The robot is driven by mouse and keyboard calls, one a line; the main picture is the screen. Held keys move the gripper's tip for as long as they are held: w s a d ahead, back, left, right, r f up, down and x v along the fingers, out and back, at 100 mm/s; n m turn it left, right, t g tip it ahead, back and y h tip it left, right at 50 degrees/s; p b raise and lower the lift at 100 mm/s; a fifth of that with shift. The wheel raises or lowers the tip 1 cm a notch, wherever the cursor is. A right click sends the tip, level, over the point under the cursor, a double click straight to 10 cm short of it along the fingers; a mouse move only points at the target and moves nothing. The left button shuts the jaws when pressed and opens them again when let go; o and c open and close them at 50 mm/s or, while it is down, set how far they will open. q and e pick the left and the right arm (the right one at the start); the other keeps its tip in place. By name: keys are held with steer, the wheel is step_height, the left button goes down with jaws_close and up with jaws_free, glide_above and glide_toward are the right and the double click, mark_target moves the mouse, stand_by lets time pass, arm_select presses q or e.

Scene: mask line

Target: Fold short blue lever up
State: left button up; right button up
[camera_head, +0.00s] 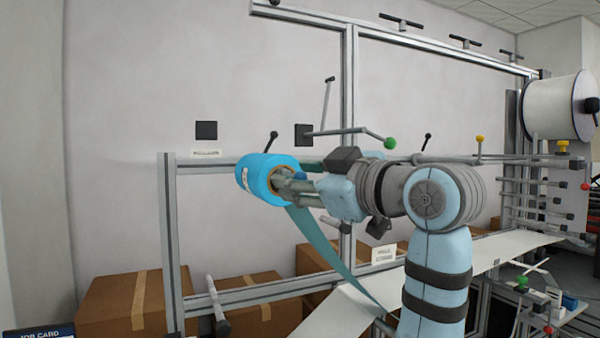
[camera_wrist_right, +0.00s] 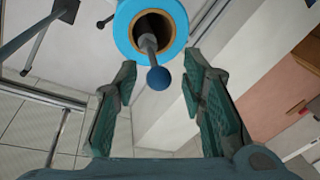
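The short blue lever (camera_wrist_right: 149,47) is a grey rod with a blue ball knob (camera_wrist_right: 158,78). It comes out of the core of a blue roll (camera_wrist_right: 179,15). In the head view the blue roll (camera_head: 254,173) sits on the frame, and the knob is largely hidden behind my gripper. My right gripper (camera_head: 287,185) is at the roll's open end. In the right wrist view its fingers are apart, with the knob between them near the tips and a gap on both sides. My left gripper is not in view.
A blue strip (camera_head: 325,245) hangs from the roll down to the white belt (camera_head: 335,315). The metal frame (camera_head: 347,110) carries other levers, including one with a green knob (camera_head: 390,143). Cardboard boxes (camera_head: 125,305) stand behind. A white roll (camera_head: 550,107) is at right.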

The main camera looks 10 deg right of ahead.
steer(key=shift+w+a, duration=0.1)
steer(key=shift+w, duration=0.25)
steer(key=shift+c, duration=0.3)
jaws_close()
steer(key=shift+r+p, duration=0.25)
steer(key=shift+p, duration=0.45)
steer(key=r+g+h+p, duration=0.1)
steer(key=g+p, duration=0.1)
steer(key=p, duration=0.2)
steer(key=r+g+p, duration=0.1)
steer(key=p, duration=0.4)
steer(key=r+m+g+h+p, duration=0.1)
steer(key=g+p, duration=0.1)
steer(key=p, duration=0.2)
steer(key=shift+w+a+r+g+h+p, duration=0.2)
steer(key=shift+w+g+h+p, duration=0.1)
steer(key=shift+w, duration=0.1)
steer(key=shift+w+g+p, duration=0.1)
steer(key=shift+g+p, duration=0.2)
steer(key=shift+p, duration=0.25)
steer(key=shift+o, duration=0.3)
jaws_free()
steer(key=shift+f, duration=0.15)
